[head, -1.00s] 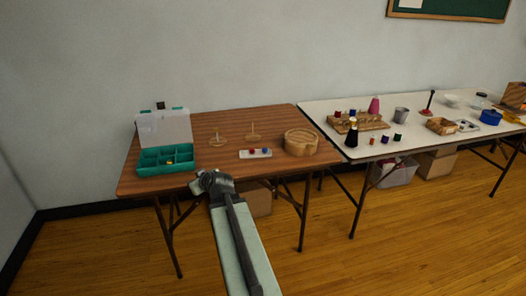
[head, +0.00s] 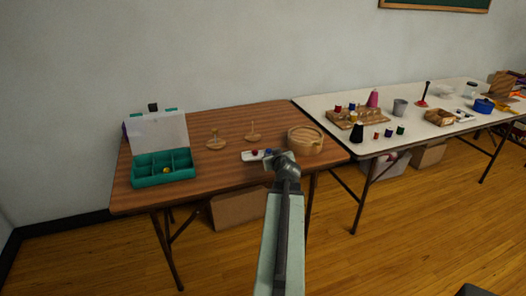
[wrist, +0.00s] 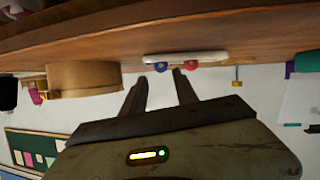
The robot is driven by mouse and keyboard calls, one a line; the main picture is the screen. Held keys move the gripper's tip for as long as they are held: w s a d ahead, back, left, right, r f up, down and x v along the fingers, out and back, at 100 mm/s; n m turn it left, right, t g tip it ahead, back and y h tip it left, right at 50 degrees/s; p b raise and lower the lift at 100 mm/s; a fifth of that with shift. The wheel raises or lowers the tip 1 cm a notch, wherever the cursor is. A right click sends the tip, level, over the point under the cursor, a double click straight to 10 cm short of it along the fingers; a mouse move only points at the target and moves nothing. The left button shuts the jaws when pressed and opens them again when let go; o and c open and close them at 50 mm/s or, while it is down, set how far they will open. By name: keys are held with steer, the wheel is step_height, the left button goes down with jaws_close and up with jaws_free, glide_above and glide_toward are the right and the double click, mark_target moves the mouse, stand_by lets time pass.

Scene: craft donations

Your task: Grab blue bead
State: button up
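The blue bead (head: 267,152) sits on a small white tray (head: 248,157) on the brown table, just right of a red bead (head: 255,153). My gripper (head: 281,161) is in front of the tray's right end and hides part of it. The wrist view is upside down. There the blue bead (wrist: 161,67) shows beyond and between the two parted fingertips of my gripper (wrist: 157,78). The red bead (wrist: 191,65) is near the right fingertip.
A round wooden box (head: 304,141) stands just right of the tray. A teal compartment box (head: 150,182) with a raised lid and a yellow bead (head: 166,170) is at the left. Two wooden spindles (head: 216,143) stand behind. The white table (head: 325,105) with spools adjoins at right.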

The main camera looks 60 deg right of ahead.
mark_target(269, 151)
steer(key=shift+x, duration=1.2)
steer(key=b+x, duration=0.2)
steer(key=x, duration=0.3)
steer(key=shift+w+a+r, duration=0.1)
steer(key=shift+w, duration=0.05)
steer(key=shift+a+r, duration=0.1)
jaws_close()
